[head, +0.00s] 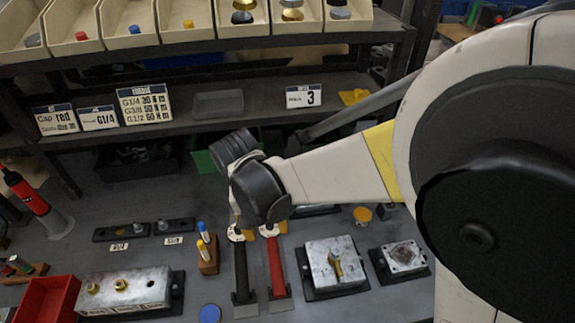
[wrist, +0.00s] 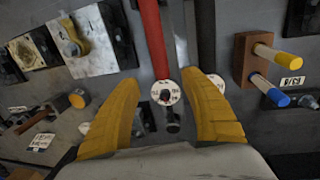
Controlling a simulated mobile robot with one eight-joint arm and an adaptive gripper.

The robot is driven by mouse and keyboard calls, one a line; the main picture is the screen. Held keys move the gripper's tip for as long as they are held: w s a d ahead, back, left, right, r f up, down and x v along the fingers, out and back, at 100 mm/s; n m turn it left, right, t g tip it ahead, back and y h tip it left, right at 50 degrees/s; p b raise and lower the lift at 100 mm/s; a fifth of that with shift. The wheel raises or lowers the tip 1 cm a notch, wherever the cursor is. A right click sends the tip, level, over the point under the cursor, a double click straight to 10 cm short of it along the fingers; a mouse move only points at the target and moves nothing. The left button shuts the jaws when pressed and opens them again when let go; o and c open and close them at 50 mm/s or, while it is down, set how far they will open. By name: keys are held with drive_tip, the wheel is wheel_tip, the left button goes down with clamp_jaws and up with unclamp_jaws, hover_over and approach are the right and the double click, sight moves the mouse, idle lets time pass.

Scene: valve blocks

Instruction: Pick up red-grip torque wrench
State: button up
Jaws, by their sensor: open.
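The red-grip torque wrench (head: 276,265) lies on the grey bench, its handle toward the front. In the wrist view its red handle (wrist: 153,40) runs to the top edge, and its white dial head (wrist: 166,92) sits between my fingers. My gripper (wrist: 158,82) is open, with one yellow finger on each side of the dial end. I cannot tell how high it is above the wrench. In the head view my wrist hides most of the fingers. A black-grip wrench (head: 241,267) lies just left of the red one, partly behind a finger in the wrist view.
A wooden block with blue and yellow pegs (head: 208,255) stands left of the wrenches. A metal valve block (head: 334,262) sits close on the right, with a smaller block (head: 403,257) beyond. A red bin (head: 46,298) is front left. A shelf (head: 255,112) runs behind.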

sight(272, 244)
wheel_tip(272, 244, down, 3)
drive_tip(key=shift+d+b, duration=0.1)
drive_tip(key=shift+b, duration=0.35)
drive_tip(key=f+b, duration=0.1)
drive_tip(key=f, duration=0.1)
drive_tip(key=f+b, duration=0.1)
drive_tip(key=d+f+b, duration=0.1)
drive_tip(key=f, duration=0.1)
drive_tip(key=shift+w+f, duration=0.15)
drive_tip(key=shift+f, duration=0.15)
drive_tip(key=shift+c, duration=0.5)
drive_tip(key=shift+r, duration=0.1)
clamp_jaws()
